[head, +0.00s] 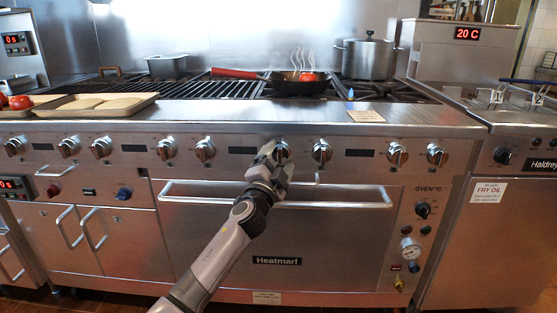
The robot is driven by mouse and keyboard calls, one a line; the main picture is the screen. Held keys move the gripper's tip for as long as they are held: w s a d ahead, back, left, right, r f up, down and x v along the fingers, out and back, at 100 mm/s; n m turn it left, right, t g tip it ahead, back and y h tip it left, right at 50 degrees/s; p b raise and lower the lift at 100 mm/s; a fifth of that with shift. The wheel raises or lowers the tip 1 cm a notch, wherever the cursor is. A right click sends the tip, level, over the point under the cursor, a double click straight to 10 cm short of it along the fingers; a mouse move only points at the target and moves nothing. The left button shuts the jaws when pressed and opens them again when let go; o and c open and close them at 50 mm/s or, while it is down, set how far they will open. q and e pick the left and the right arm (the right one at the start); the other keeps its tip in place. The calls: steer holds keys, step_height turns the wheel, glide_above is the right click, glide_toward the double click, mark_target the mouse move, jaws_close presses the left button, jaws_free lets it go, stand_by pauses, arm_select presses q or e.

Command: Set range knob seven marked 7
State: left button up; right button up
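A row of round silver range knobs runs along the front panel of the steel range. The number marks are too small to read, so I cannot tell for certain which knob is marked 7. My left gripper (273,158) is at the panel, at the lower left of a knob (282,151) near the middle, and partly covers it. I cannot tell whether it touches that knob or how far its fingers are apart. Farther right are more knobs: one (322,152) just beside it, then one (397,154) and one (437,156) near the right end. My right gripper is not in view.
An oven handle (340,205) sticks out below the knobs. On the range stand a steaming pan (298,87) with a red handle, a lidded pot (368,60) and a tray (97,105). A fryer (520,170) is at the right. The panel right of my gripper is clear.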

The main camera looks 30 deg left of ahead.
arm_select(q)
steer(key=shift+s+d+f, duration=0.15)
steer(key=shift+s, duration=0.4)
steer(key=v, duration=0.6)
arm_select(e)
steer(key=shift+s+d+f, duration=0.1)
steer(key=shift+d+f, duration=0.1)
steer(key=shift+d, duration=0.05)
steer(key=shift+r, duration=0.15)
